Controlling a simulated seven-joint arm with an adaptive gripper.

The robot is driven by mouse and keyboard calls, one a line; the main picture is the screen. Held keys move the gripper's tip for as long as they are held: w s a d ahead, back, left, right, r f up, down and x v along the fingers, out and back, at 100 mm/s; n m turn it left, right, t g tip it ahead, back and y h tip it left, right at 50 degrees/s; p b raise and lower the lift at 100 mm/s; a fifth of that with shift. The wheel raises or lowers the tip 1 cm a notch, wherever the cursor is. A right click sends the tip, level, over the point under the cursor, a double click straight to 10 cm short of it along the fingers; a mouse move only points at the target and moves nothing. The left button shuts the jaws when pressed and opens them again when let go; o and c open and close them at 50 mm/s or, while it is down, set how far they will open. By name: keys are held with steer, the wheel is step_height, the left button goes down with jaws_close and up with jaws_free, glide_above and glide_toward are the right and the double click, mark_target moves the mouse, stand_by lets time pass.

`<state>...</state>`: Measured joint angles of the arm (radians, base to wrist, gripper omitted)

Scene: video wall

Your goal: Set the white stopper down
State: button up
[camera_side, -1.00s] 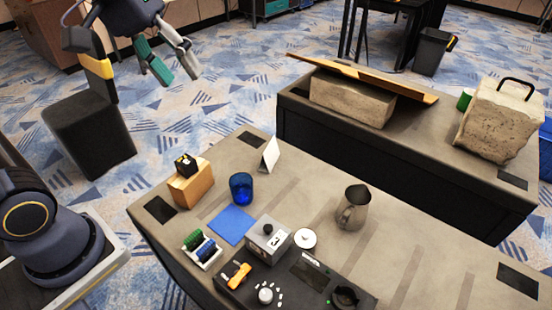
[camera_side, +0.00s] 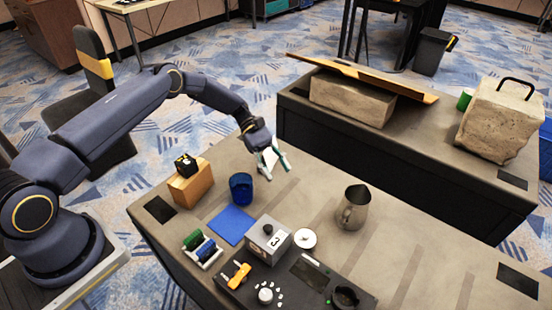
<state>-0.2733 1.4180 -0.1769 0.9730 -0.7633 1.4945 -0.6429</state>
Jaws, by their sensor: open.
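A round white piece (camera_side: 305,238) with a small darker knob on top lies flat on the table, right of the grey box marked 3; it looks like the white stopper. My gripper (camera_side: 275,172) is open and looks empty. Its teal and pale fingers point down near the table's back edge, behind and right of the blue cup (camera_side: 241,188). It is well apart from the white piece, up and to the left of it. The white folded card at that spot is mostly hidden by the fingers.
A metal pitcher (camera_side: 353,207) stands right of the white piece. The grey box (camera_side: 268,240), a blue mat (camera_side: 231,224), a rack of spools (camera_side: 202,249) and a black panel (camera_side: 299,285) crowd the front. A wooden block (camera_side: 190,184) stands left. Table right of the pitcher is clear.

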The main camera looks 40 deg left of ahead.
step_height(320, 180, down, 3)
steer(key=s, duration=0.2)
glide_toward(305, 233)
steer(key=d+f, duration=0.1)
steer(key=s+d+f, duration=0.1)
steer(key=d, duration=0.1)
steer(key=shift+d+f+n, duration=0.1)
steer(key=shift+n, duration=0.2)
steer(key=x, duration=0.5)
steer(key=shift+s+d, duration=0.1)
steer(key=shift+d, duration=0.2)
steer(key=shift+c, duration=0.4)
jaws_close()
